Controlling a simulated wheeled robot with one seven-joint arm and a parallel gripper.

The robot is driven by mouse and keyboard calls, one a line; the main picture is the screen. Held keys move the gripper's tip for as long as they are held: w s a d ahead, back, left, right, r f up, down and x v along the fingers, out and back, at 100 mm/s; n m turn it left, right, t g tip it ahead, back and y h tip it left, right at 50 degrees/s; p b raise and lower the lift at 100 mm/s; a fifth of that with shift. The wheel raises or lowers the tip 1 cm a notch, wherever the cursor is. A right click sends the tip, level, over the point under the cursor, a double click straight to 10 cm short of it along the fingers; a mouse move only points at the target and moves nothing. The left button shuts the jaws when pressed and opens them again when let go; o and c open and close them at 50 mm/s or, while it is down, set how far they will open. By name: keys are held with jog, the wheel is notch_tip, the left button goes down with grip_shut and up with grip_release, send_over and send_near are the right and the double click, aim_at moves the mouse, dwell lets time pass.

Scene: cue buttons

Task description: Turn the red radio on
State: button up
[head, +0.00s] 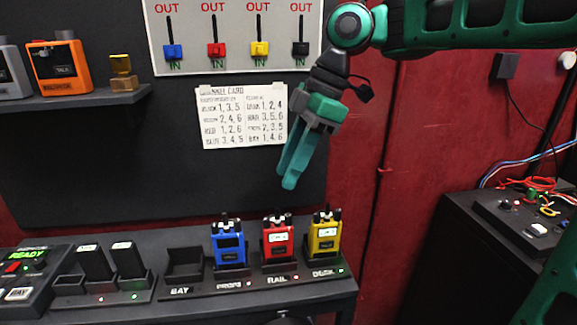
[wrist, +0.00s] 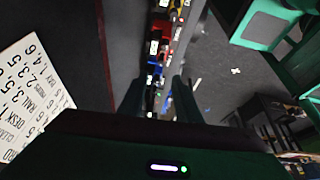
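The red radio (head: 278,240) stands upright in the charging dock (head: 310,279), in the slot labelled RAIL. A blue radio (head: 229,243) stands to its left and a yellow radio (head: 324,235) to its right. My gripper (head: 286,176) points down in front of the board, above the radios and touching none of them. In the wrist view its two fingers (wrist: 157,88) are apart with nothing held between them. The red radio's knob setting is too small to read.
A channel card (head: 243,117) and a panel of coloured IN/OUT sliders (head: 236,36) hang on the dark board. The dock's BAY slot (head: 184,268) is empty. A black cabinet with cables (head: 520,215) stands at right.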

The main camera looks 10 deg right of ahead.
dwell(0.3)
jog(key=n+h, duration=0.4)
jog(key=h, duration=0.1)
send_over(266, 218)
notch_tip(266, 218, down, 10)
jog(key=shift+r, duration=0.1)
dwell(0.7)
grip_shut()
